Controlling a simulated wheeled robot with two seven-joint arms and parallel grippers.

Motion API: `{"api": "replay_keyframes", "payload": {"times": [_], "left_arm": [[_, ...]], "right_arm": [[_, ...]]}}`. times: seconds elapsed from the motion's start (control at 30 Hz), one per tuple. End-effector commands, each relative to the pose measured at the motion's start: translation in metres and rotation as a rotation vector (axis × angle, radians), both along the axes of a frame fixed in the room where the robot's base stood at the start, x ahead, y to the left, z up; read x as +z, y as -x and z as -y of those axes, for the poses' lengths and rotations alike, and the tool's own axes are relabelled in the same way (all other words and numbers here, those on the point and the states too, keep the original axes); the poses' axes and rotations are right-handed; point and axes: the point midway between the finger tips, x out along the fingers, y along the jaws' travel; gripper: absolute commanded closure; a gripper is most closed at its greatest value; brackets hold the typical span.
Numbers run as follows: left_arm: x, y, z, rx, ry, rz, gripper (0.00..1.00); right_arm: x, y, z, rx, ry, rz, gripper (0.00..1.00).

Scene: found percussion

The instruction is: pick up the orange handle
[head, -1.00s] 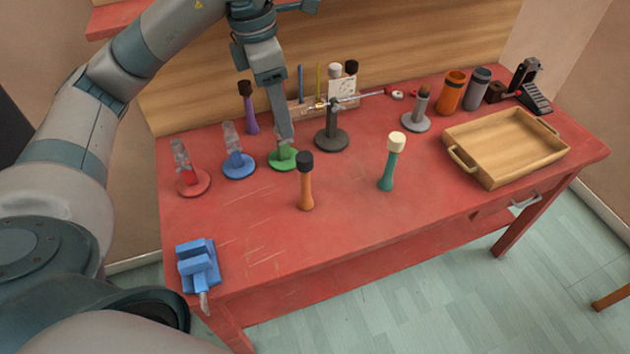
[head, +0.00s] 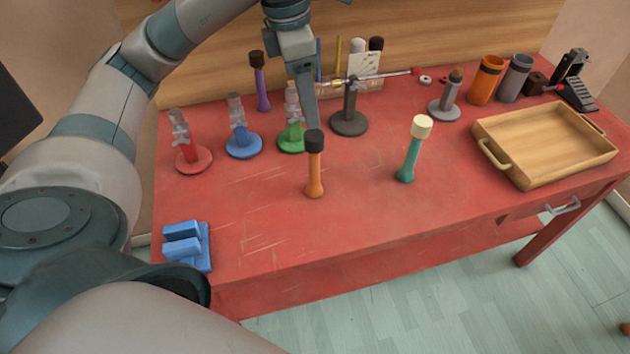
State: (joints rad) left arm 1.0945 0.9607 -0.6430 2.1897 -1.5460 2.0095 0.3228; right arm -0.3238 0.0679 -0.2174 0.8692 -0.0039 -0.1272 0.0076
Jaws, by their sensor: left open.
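The orange handle (head: 314,178) stands upright on the red table, topped by a black cylindrical head (head: 315,141). My left gripper (head: 311,121) points down, its tip just above the black head in the head view. I cannot tell how far behind or above the head it is. The gripper is open and holds nothing; its fingers overlap side-on, so the gap does not show. The orange handle is unobstructed. My right gripper is out of view.
A teal handle with a cream head (head: 408,160) stands to the right. Red (head: 193,159), blue (head: 243,144) and green (head: 291,141) stands are behind left. A dark stand (head: 348,123) holds a thin rod. A wooden tray (head: 545,148) lies right; a blue block (head: 187,246) sits front left.

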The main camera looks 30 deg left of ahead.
Motion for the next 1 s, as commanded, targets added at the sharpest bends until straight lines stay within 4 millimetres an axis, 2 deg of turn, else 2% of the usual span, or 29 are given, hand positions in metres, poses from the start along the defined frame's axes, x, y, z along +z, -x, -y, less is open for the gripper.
{"api": "replay_keyframes", "payload": {"times": [0.03, 0.17, 0.57, 0.77, 1.0], "left_arm": [[-0.009, 0.000, 0.000, 0.000, 0.000, 0.000, 0.47], [-0.011, 0.000, 0.000, 0.000, 0.000, 0.000, 0.47], [-0.012, 0.000, 0.000, 0.000, 0.000, -0.001, 0.47], [-0.026, -0.001, 0.002, 0.000, 0.000, -0.004, 0.47], [-0.062, -0.004, 0.005, -0.001, 0.000, -0.006, 0.47]], "right_arm": [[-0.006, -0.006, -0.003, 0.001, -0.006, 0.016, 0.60], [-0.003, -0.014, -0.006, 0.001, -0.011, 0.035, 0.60], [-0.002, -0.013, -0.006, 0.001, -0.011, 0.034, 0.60], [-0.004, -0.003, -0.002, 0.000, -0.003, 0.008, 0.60], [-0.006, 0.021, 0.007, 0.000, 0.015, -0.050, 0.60]]}}
